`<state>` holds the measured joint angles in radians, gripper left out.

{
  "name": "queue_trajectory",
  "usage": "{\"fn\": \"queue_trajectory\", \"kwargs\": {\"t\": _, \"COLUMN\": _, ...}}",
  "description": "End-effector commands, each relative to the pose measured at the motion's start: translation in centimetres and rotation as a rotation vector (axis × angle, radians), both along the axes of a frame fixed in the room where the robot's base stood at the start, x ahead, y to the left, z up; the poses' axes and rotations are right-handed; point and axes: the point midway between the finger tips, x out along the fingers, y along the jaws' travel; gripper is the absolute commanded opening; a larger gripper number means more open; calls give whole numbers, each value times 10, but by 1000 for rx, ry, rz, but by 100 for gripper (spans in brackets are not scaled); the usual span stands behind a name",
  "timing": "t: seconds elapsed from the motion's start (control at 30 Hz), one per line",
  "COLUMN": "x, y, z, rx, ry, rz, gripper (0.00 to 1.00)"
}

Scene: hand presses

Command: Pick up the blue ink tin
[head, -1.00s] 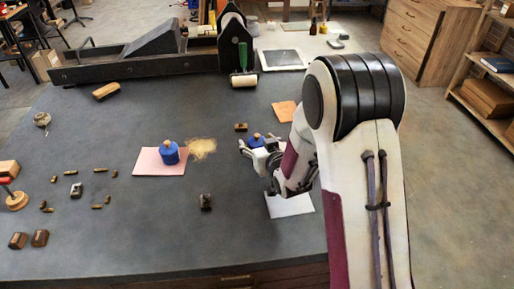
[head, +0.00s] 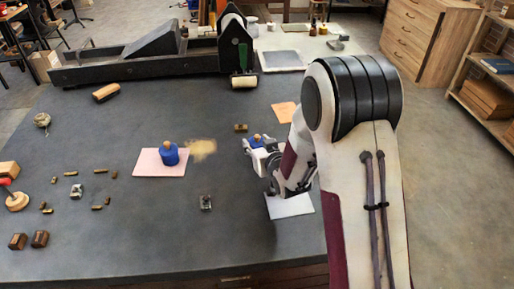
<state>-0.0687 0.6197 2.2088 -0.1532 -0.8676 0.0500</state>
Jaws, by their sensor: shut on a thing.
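Two similar blue tins with tan knobs show in the head view. One blue tin (head: 169,155) stands upright on a pink sheet (head: 146,168), left of centre, away from my gripper. The other blue tin (head: 256,140) is at my gripper (head: 252,147), right of centre. My gripper is shut on this second tin, and its light fingers hide the tin's lower part. I cannot tell whether this tin touches the table.
A white sheet (head: 290,206) lies just below my gripper, and an orange-tan sheet (head: 284,111) lies beyond it. Small metal blocks lie nearby, one (head: 206,203) in front and one (head: 241,128) behind. A long dark press (head: 140,66) spans the back.

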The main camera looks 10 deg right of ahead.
Motion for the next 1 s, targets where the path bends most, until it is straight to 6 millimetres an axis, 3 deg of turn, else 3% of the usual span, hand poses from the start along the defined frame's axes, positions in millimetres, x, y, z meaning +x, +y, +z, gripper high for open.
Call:
{"fn": "queue_trajectory", "kwargs": {"t": 0.47, "x": 1, "y": 0, "z": 16, "rx": 1, "ry": -4, "rz": 0, "gripper": 8}}
{"fn": "queue_trajectory", "kwargs": {"t": 1.0, "x": 1, "y": 0, "z": 78, "rx": 1, "ry": -5, "rz": 1, "gripper": 8}}
